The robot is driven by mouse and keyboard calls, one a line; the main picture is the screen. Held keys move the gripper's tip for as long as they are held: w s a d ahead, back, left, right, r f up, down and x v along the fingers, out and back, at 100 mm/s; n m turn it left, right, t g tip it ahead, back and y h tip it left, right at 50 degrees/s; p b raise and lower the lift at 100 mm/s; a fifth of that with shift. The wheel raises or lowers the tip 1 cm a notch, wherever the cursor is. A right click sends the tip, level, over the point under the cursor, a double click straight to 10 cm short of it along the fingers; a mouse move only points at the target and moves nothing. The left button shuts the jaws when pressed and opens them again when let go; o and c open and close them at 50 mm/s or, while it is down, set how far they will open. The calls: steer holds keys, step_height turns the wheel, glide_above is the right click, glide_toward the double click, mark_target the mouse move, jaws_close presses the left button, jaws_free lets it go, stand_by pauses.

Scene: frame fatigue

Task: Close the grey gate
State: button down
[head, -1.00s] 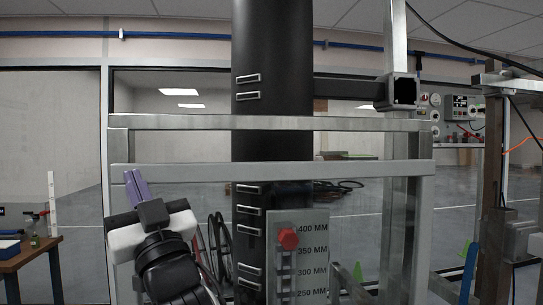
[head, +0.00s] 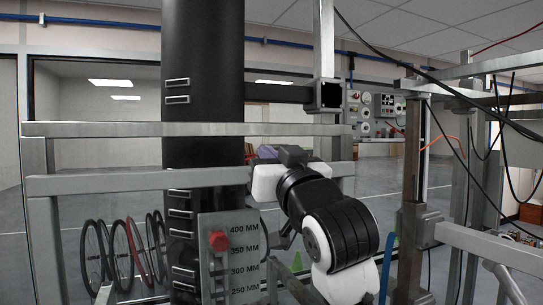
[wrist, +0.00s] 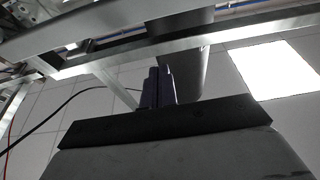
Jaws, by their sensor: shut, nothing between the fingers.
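A grey metal frame with two horizontal bars, which looks like the grey gate (head: 100,184), spans the left and middle of the head view. In the wrist view my gripper (wrist: 157,88) is shut and empty, pointing up toward grey bars overhead. Whether the fingers touch a bar is unclear.
A black column (head: 203,90) stands behind the bars, with a height-scale plate and red knob (head: 218,241) low in front. Grey posts and hanging black cables (head: 450,150) crowd the right. Wheel-like hoops (head: 120,255) stand at lower left.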

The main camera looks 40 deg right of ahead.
steer(key=p+x, duration=0.2)
steer(key=x, duration=0.4)
steer(key=shift+w+r+p, duration=0.15)
steer(key=shift+r+p, duration=0.1)
steer(key=shift+p, duration=0.1)
steer(key=shift+f+p, duration=0.55)
steer(key=shift+f, duration=1.7)
steer(key=shift+f, duration=0.1)
step_height(320, 180, down, 45)
steer(key=b, duration=3.2)
steer(key=shift+w+f, duration=0.1)
steer(key=shift+f, duration=0.1)
